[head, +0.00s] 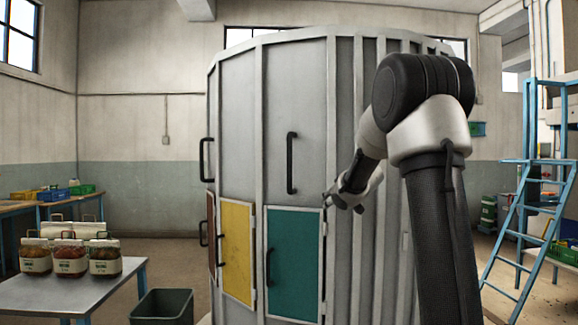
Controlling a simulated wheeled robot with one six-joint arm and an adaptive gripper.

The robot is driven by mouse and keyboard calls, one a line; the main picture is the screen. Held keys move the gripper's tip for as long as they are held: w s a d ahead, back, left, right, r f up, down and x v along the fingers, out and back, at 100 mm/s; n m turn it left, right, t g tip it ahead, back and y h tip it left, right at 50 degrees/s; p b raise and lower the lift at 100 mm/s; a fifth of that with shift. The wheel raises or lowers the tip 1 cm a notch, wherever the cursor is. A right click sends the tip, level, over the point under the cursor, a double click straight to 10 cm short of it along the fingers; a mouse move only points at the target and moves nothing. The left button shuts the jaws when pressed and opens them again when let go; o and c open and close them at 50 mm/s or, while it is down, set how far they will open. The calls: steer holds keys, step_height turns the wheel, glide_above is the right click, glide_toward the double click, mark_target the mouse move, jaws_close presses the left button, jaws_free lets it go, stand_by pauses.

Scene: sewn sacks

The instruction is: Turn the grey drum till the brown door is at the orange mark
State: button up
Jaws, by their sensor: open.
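The grey drum (235,130) is tall and ribbed and fills the middle of the head view. A brown door (211,235) shows as a narrow strip at its left edge, turned mostly away from me. A yellow door (238,250) and a teal door (293,262) face me more. Black upright bar handles stand on the upper wall, one in the middle (291,163) and one at the left edge (206,160). I cannot make out an orange mark. My gripper (328,201) is open, in front of the drum, right of the middle handle and near the teal door's top right corner.
A table (70,288) with several filled sacks (68,258) stands at the left. A dark green bin (163,306) stands on the floor between table and drum. A blue ladder (520,225) stands at the right. A workbench (55,202) is at the back left.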

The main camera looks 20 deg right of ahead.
steer(key=w+a+r+n+t+y, duration=0.1)
steer(key=w+a+r+t+y, duration=0.1)
steer(key=w+a+r, duration=0.3)
steer(key=n+t+y, duration=0.2)
steer(key=y, duration=0.3)
glide_toward(291, 163)
steer(key=x, duration=1.1)
steer(key=shift+f, duration=0.1)
jaws_close()
steer(key=shift+d, duration=0.1)
